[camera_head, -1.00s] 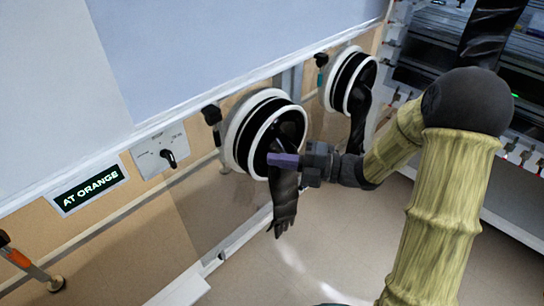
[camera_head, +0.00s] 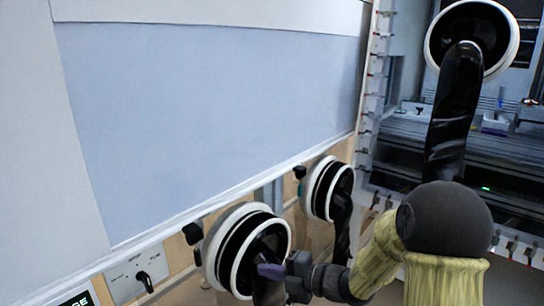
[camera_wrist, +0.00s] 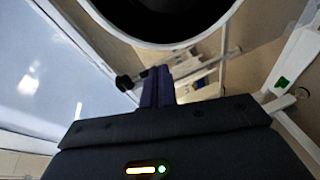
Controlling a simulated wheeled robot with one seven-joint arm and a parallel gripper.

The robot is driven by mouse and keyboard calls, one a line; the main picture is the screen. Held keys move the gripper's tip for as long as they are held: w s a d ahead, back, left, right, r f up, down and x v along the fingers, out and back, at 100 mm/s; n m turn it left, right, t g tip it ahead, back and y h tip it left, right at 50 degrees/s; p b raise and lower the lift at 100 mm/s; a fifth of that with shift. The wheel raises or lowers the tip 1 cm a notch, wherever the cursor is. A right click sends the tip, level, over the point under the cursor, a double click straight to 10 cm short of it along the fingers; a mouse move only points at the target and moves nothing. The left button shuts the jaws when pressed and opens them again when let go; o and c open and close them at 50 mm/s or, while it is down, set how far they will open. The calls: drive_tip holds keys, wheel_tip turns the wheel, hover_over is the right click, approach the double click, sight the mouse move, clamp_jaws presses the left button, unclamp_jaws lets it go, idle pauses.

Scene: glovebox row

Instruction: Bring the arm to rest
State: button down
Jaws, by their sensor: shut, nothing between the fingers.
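My arm's yellow links and dark round joint are at the lower right. In the wrist view the purple fingers (camera_wrist: 157,88) stand side by side below a dark round opening with a white rim (camera_wrist: 160,46).
A second glove port (camera_head: 312,190) lies just beyond the first. A third port (camera_head: 508,40) with a hanging black glove is at the upper right. A panel with a black knob (camera_head: 146,281) is at the lower left. A pale window (camera_head: 210,110) spans the wall.

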drive_tip(key=d+f+m+t+h, duration=0.2)
drive_tip(key=d+f+m+h, duration=0.2)
drive_tip(key=d+m+h, duration=1.1)
drive_tip(key=s+d+f+m+g, duration=0.15)
drive_tip(key=s+m+g, duration=0.45)
drive_tip(key=s+m, duration=0.9)
wheel_tip(320, 180, up, 35)
drive_tip(key=s+n+p, duration=0.1)
drive_tip(key=p, duration=3.5)
drive_tip(key=shift+a+y, duration=0.2)
drive_tip(key=shift+y, duration=0.1)
